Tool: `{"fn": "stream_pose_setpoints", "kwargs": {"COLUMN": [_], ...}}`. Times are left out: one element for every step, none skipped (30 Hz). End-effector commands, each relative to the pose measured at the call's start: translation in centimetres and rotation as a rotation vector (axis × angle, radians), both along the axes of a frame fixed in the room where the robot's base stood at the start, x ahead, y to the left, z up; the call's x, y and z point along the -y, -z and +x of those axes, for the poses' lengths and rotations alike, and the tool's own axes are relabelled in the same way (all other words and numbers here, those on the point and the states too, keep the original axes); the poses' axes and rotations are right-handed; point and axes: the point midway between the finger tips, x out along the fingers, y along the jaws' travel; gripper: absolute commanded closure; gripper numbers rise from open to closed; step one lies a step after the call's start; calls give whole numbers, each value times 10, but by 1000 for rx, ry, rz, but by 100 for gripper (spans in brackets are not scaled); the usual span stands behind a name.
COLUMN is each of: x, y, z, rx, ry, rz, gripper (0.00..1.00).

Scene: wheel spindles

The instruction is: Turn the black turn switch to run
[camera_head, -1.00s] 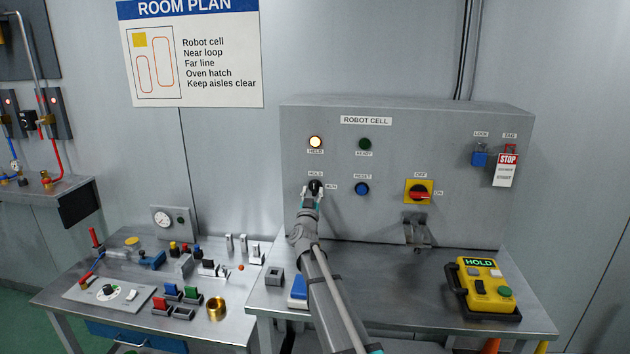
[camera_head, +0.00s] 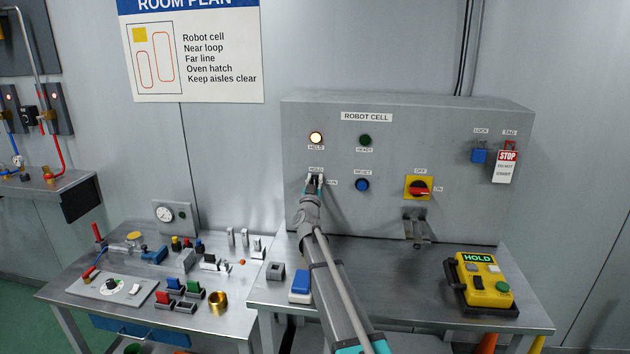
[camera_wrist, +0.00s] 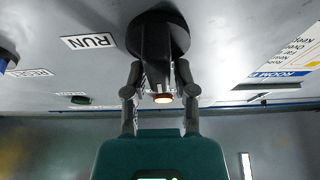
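The black turn switch (camera_wrist: 157,40) is on the robot cell panel, below the lit lamp. In the head view my gripper (camera_head: 314,181) covers most of it. In the wrist view the two fingers of my gripper (camera_wrist: 159,74) are on either side of the switch's black handle, close against it, and look shut on it.
The panel (camera_head: 460,130) also carries the lit lamp (camera_head: 316,138), a dark green lamp (camera_head: 365,140), a blue reset button (camera_head: 362,185) and a red-on-yellow switch (camera_head: 418,188). A yellow pendant reading HOLD (camera_head: 482,283) lies on the bench at right.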

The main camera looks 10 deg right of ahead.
Motion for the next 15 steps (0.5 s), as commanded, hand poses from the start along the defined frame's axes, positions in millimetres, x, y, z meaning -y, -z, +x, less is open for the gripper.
{"fn": "stream_pose_setpoints", "kwargs": {"x": [0,0,0,0,0,1,1,1,1,1,1,1,1,1,1], "y": [1,1,1,1,1,1,1,1,1,1,1,1,1,1,2], "z": [0,0,0,0,0,0,0,0,1,1,0,0,1,0,1], "rx": [-2,-3,-2,-2,-3,-3,-3,-3,-4,-4,-3,-3,-3,-1,1], "ry": [-1,-1,-2,-2,-2,-2,-2,-2,-2,-2,-2,-2,-2,-3,-2], "rz": [1,1,2,2,3,3,3,3,4,4,6,8,11,15,22], "gripper": [97,100,100,100,100,100,100,100,100,100,100,100,100,100,100]}}
